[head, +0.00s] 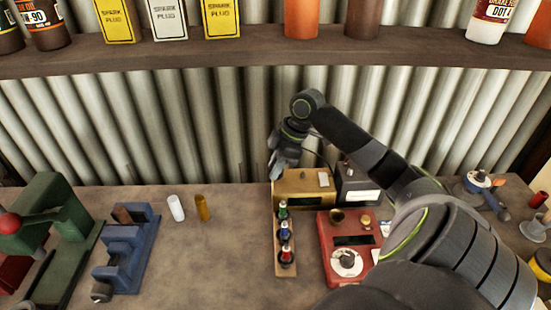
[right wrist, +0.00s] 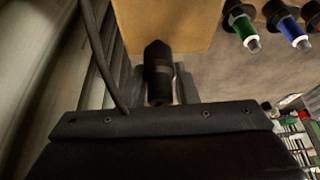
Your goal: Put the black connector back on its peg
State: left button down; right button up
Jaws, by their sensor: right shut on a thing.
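The black connector (right wrist: 158,62) shows in the right wrist view, held between the fingers of my right gripper (head: 282,164). Its front end overlaps the edge of the tan box (right wrist: 180,22) in that view; I cannot tell whether they touch. In the head view the gripper hangs just behind and left of the tan box (head: 292,186), and the connector cannot be made out there. A wooden peg strip (head: 284,268) in front of the box holds a green, a blue and a red connector. No empty peg shows clearly. My left gripper is not in view.
A dark box (head: 357,184) and a red meter (head: 336,262) stand right of the strip. A cable (right wrist: 103,55) runs past the gripper. A blue vise (head: 126,252) stands left. A shelf (head: 200,48) crosses above.

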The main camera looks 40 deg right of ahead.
jog(key=shift+f, duration=0.55)
dwell(0.6)
jog(key=o, duration=1)
jog(key=shift+o, duration=0.4)
jog(key=o, duration=0.3)
jog(key=shift+o, duration=0.2)
jog(key=shift+r+p, duration=3.55)
jog(key=shift+p, duration=0.3)
